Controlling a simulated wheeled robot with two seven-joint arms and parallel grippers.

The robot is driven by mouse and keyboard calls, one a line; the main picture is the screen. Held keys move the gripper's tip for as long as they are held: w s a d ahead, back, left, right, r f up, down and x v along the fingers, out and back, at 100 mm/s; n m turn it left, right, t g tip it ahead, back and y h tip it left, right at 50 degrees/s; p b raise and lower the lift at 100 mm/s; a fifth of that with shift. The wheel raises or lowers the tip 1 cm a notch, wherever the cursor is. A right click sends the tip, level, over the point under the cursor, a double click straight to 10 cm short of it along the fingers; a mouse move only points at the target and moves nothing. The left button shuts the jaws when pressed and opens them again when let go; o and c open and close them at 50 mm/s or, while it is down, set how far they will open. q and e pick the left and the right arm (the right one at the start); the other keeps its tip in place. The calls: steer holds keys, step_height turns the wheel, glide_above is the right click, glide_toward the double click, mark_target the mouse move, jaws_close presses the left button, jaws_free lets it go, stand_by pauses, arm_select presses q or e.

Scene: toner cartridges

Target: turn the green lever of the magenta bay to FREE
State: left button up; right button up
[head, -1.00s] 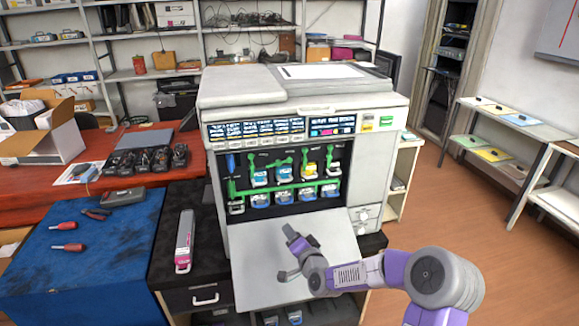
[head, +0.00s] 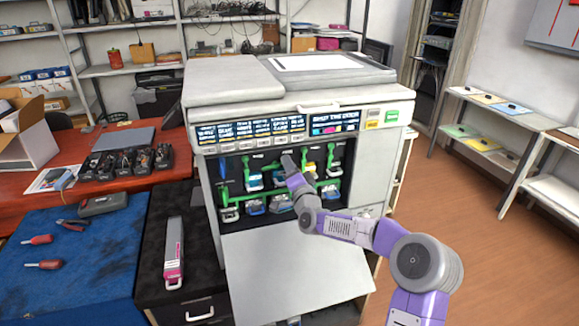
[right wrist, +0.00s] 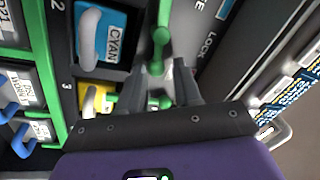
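The printer (head: 290,95) stands with its front open, showing a dark panel of toner bays with green levers (head: 331,158). My right gripper (head: 289,163) is in front of the upper row and hides part of it. In the right wrist view its two dark fingers (right wrist: 168,90) are apart, with a green lever knob (right wrist: 159,101) showing between them. Another green lever (right wrist: 160,48) stands just beyond, beside a cartridge labelled CYAN (right wrist: 117,42) and the word LOCK. I cannot read which bay is magenta. My left gripper is out of view.
The printer's lowered front door (head: 300,275) lies below my right arm. A cartridge with a magenta label (head: 174,250) lies on the dark cabinet to the left. A blue mat (head: 80,270) holds screwdrivers and pliers. Floor is clear at right.

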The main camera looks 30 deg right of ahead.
steer(key=shift+w+r, duration=0.1)
steer(key=shift+w, duration=0.15)
jaws_close()
steer(key=m+b, duration=0.2)
steer(key=b, duration=0.1)
steer(key=shift+f, duration=0.35)
jaws_free()
